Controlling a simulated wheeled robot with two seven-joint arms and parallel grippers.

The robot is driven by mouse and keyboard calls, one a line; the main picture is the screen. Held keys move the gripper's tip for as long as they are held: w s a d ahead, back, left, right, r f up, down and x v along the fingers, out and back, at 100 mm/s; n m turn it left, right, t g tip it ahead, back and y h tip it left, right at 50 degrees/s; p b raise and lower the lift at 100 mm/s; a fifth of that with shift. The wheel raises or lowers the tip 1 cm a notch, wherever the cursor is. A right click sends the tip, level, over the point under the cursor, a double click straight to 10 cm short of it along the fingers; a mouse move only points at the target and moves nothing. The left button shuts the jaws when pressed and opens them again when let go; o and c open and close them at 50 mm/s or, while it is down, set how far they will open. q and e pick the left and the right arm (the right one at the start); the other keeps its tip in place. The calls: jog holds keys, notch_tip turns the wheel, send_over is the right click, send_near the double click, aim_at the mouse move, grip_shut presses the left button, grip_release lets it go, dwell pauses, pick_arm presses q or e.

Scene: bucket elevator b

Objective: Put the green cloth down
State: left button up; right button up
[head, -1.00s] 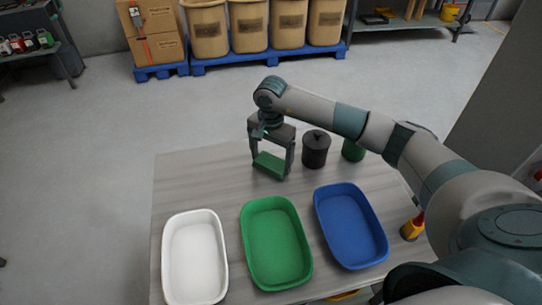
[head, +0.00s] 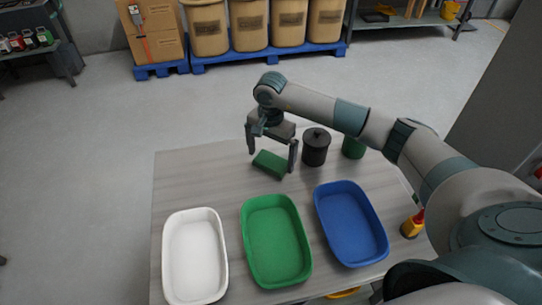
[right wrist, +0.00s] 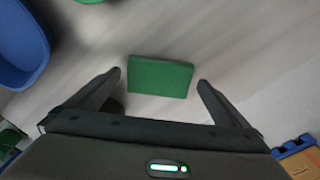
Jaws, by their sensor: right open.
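The green cloth (head: 270,164) is a small folded green block lying on the table behind the green tray. My right gripper (head: 272,160) is open above it, with its fingers apart on either side of the cloth. In the right wrist view the cloth (right wrist: 160,76) lies on the table beyond the open fingertips (right wrist: 160,85), with a gap on each side. Nothing is between the fingers. My left gripper is not in view.
A white tray (head: 195,295), a green tray (head: 277,279) and a blue tray (head: 352,257) stand along the front of the table (head: 178,185). A dark lidded pot (head: 315,150) and a green canister (head: 353,147) stand right of the cloth. The table's left rear is clear.

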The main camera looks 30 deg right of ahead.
aim_at(271, 160)
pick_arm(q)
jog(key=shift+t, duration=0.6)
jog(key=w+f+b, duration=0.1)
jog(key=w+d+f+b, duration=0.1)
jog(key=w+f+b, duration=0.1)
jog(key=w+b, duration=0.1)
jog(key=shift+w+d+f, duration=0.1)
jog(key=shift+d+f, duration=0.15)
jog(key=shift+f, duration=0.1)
pick_arm(e)
notch_tip(271, 160, up, 12)
jog(key=shift+f, duration=0.25)
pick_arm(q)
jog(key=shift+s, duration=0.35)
